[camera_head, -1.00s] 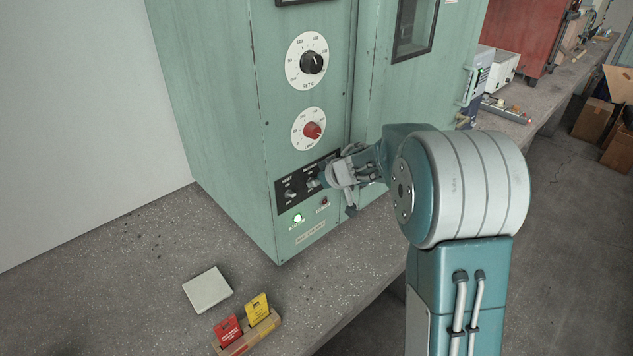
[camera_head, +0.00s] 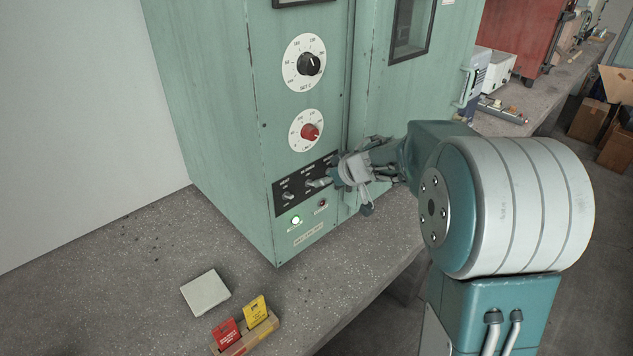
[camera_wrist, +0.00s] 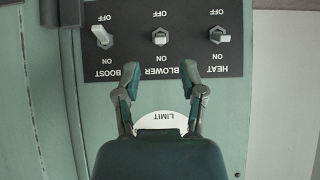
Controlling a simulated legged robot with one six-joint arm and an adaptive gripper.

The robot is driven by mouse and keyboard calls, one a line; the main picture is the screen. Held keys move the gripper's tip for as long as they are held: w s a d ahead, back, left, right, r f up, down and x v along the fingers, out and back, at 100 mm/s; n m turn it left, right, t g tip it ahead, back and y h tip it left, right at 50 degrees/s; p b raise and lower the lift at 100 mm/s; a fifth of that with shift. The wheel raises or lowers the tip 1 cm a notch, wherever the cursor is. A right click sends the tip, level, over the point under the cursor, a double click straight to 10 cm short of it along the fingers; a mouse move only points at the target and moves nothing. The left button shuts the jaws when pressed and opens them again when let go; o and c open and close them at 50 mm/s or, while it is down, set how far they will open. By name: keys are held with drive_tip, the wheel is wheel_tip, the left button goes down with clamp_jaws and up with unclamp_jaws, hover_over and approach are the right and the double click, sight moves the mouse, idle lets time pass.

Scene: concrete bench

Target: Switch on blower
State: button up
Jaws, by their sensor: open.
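The black switch panel is on the green cabinet's front (camera_head: 257,100). In the wrist view, which shows it upside down, its toggles are boost (camera_wrist: 101,36), blower (camera_wrist: 159,37) and heat (camera_wrist: 221,37), with OFF printed above each and ON below. The blower toggle's short lever seems to lean toward ON, but it is foreshortened. My gripper (camera_wrist: 160,70) is open and empty, its two fingers apart on either side below the blower toggle. In the head view my gripper (camera_head: 332,181) is just right of the panel, hiding the boost toggle.
A green lamp (camera_head: 296,220) glows below the panel. The red limit knob (camera_head: 310,132) and black set knob (camera_head: 308,64) sit above it. A pale square block (camera_head: 205,293) and a wooden holder with red and yellow cards (camera_head: 247,340) lie on the bench, which has free room at left.

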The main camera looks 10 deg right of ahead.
drive_tip(key=v, duration=0.5)
drive_tip(key=shift+s+d+r, duration=0.1)
drive_tip(key=shift+s+r, duration=0.1)
drive_tip(key=shift+s, duration=0.05)
wheel_tip(320, 180, up, 10)
drive_tip(key=s+d+m+t+h, duration=0.2)
drive_tip(key=m+t+h, duration=0.1)
drive_tip(key=t+h, duration=0.15)
drive_tip(key=s+d+r+m+h, duration=0.2)
drive_tip(key=s+m+h, duration=0.15)
drive_tip(key=s, duration=0.35)
drive_tip(key=s+a+f+g+y, duration=0.1)
drive_tip(key=s+a+f+g, duration=0.1)
drive_tip(key=s, duration=0.5)
drive_tip(key=s+a+f+g+y, duration=0.1)
drive_tip(key=s+a+f+g, duration=0.2)
drive_tip(key=s, duration=0.4)
drive_tip(key=s+a+f+g+y, duration=0.1)
drive_tip(key=s+a+f+g, duration=0.1)
drive_tip(key=s+f, duration=0.3)
drive_tip(key=shift+s+a, duration=0.6)
drive_tip(key=shift+s, duration=0.35)
drive_tip(key=shift+n, duration=0.25)
